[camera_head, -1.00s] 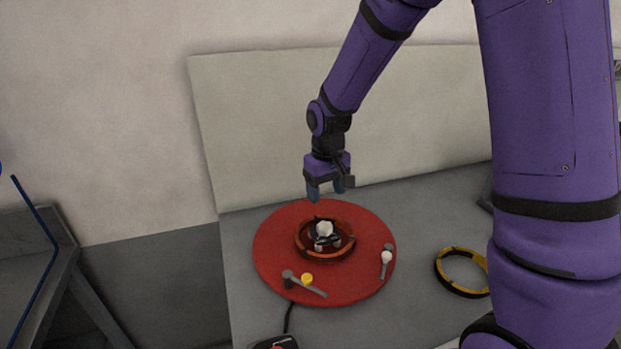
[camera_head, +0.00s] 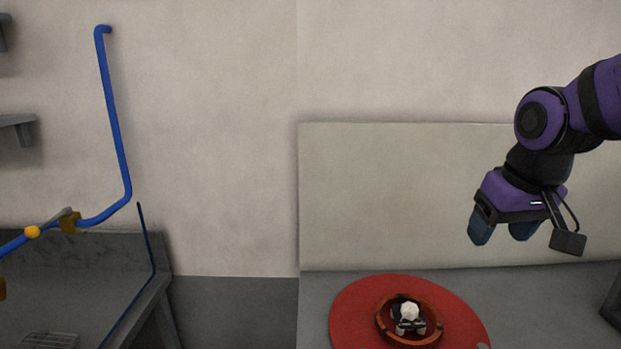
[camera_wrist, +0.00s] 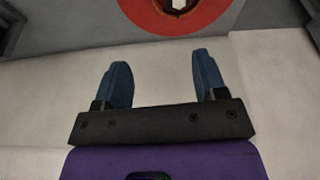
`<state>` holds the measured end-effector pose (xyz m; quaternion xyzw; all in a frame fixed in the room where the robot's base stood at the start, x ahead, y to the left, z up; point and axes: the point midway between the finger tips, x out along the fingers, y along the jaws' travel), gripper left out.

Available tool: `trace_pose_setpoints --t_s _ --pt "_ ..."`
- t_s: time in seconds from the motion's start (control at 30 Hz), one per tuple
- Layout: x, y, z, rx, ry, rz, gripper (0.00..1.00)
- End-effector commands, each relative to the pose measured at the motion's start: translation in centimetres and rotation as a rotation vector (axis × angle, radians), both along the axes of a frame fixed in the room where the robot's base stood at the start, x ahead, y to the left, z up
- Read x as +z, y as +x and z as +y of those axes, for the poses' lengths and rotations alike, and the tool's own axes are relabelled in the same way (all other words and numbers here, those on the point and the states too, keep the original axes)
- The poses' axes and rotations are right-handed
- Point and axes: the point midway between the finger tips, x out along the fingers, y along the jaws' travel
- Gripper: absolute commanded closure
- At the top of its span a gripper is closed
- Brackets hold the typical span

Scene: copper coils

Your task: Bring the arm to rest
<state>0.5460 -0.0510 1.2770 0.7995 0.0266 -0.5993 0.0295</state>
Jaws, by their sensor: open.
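My gripper (camera_head: 505,230) hangs in the air at the right of the head view, above the grey worktop and to the right of the red disc. Its two blue fingers are apart with nothing between them. The wrist view also shows my gripper (camera_wrist: 160,80) open and empty, with the pale wall behind it. My purple arm reaches in from the right edge of the head view.
A red round disc (camera_head: 352,310) lies on the grey worktop (camera_head: 560,300) with a copper-brown ring (camera_head: 383,326) on it. A white-topped part (camera_head: 409,311) sits inside the ring. A blue pipe (camera_head: 115,130) and a grey bench (camera_head: 80,290) are at the left.

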Motion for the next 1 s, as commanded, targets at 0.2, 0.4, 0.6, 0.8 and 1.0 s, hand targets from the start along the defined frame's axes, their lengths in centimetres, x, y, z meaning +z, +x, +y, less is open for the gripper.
trace_pose_setpoints --t_s 0.2,0.4,0.6,0.8,1.0 --pt "2.7 -5.5 -1.0 -0.038 0.011 -0.089 0.35" --pt "3.7 -9.6 -1.6 -0.064 0.020 -0.148 0.35" --pt "3.9 -11.4 -1.8 -0.077 0.025 -0.175 0.35" --pt "3.9 -11.7 -1.8 -0.078 0.025 -0.177 0.35" --pt "3.9 -11.6 -1.8 -0.078 0.025 -0.177 0.35"
